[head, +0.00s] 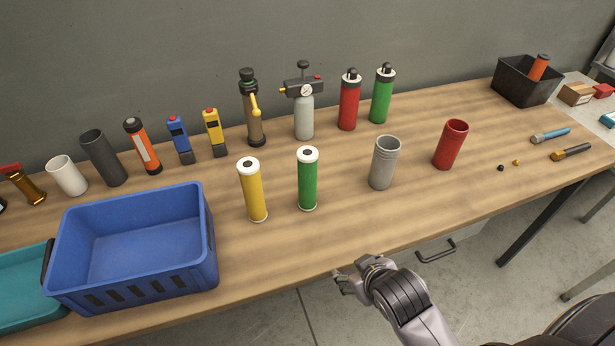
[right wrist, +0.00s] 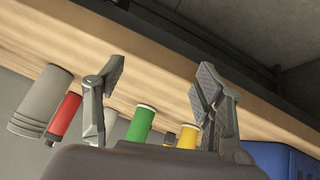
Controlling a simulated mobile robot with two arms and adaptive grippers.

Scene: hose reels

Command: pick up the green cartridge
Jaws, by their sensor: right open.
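The green cartridge (head: 308,180) stands upright on the wooden table, with a white cap on top. A yellow cartridge (head: 252,190) of the same kind stands just left of it. My right gripper (head: 357,274) is open and empty at the table's front edge, to the right of and nearer than the green cartridge. In the right wrist view the green cartridge (right wrist: 141,123) shows between the open fingers (right wrist: 160,95), farther off and not touched. The yellow cartridge (right wrist: 189,136) shows close beside one finger there. My left gripper is not in view.
A blue crate (head: 190,275) stands left of the cartridges. A grey cylinder (head: 384,165) and a red cylinder (head: 451,146) stand to the right. Spray bottles, a red canister (head: 349,102) and a green canister (head: 382,97) line the back. The table between the green cartridge and the front edge is clear.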

